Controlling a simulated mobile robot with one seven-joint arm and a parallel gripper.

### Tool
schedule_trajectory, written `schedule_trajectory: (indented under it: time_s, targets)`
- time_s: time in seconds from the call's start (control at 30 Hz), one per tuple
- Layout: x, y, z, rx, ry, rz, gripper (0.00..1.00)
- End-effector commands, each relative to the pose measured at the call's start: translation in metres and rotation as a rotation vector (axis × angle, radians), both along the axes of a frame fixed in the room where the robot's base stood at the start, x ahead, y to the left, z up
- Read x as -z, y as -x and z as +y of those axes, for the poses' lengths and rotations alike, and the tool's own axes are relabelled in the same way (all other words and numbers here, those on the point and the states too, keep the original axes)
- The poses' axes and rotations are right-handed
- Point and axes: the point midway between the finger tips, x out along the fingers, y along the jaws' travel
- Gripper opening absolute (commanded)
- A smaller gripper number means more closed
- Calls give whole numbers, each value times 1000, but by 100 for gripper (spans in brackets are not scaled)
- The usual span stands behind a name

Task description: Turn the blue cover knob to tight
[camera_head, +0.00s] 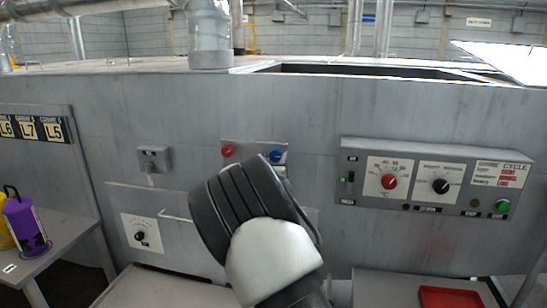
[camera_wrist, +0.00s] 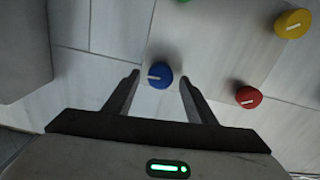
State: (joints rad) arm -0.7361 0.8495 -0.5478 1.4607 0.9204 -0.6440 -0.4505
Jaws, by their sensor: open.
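The blue cover knob (camera_wrist: 160,75) is round with a white pointer mark, which points left in the wrist view. It also shows in the head view (camera_head: 277,156), on the grey machine front just above my dark wrist. My gripper (camera_wrist: 159,80) is open, with one finger on each side of the blue knob in the wrist view. I see a gap between the knob and each finger. I cannot tell how deep the fingertips reach. My arm hides the fingers in the head view.
A red knob (camera_wrist: 248,97) is right of my gripper, with a yellow knob (camera_wrist: 293,23) beyond it. A control panel (camera_head: 437,176) with dials juts from the machine at right. A table (camera_head: 62,240) with a purple canister (camera_head: 25,225) stands at left.

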Motion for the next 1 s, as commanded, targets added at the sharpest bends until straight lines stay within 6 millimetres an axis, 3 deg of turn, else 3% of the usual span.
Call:
schedule_trajectory:
  time_s: [0.33, 0.6, 1.0]
  targets:
    - [0, -4, -1, 0, 0, -1, 51]
    - [0, -4, -1, 0, 0, -1, 10]
    - [3, -4, -2, 1, -90, -19, 10]
